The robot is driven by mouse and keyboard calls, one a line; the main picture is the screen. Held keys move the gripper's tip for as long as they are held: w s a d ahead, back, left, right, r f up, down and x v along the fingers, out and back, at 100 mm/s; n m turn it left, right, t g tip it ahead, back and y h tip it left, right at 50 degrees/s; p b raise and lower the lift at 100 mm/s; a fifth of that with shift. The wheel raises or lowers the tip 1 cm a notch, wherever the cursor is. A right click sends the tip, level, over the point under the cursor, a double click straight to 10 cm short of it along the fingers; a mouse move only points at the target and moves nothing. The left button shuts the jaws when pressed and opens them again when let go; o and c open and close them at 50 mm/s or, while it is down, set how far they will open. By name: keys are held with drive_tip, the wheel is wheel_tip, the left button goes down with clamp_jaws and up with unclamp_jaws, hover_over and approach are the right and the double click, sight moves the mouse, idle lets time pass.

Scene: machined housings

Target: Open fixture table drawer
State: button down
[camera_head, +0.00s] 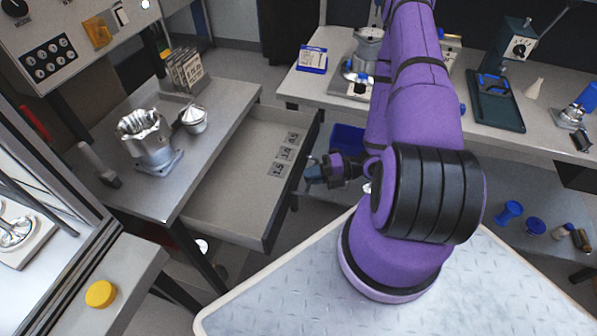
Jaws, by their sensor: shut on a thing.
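The fixture table (225,97) stands at the left, with a metal top. Its drawer (228,195) is pulled well out toward the right, and its grey floor shows several small numbered plates (284,155). My gripper (312,172) is at the drawer's outer right front, near the middle of that face. It is shut on the drawer's handle, which is mostly hidden by the fingers and the drawer front. My purple arm comes down from the top and bends at the right of the drawer.
A machined housing (150,143) and a smaller metal part (194,119) stand on the fixture table. A second bench (440,105) with tools and a green press (497,95) is at the back right. A blue bin (347,138) sits below it. A yellow button (101,294) is at lower left.

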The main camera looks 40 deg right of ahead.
drive_tip(key=shift+s+d, duration=0.25)
drive_tip(key=shift+s, duration=0.1)
drive_tip(key=c, duration=1.2)
unclamp_jaws()
drive_tip(key=v, duration=1)
drive_tip(key=shift+s+d+r, duration=0.1)
drive_tip(key=shift+s+d, duration=0.05)
drive_tip(key=shift+d, duration=0.2)
drive_tip(key=shift+r, duration=0.1)
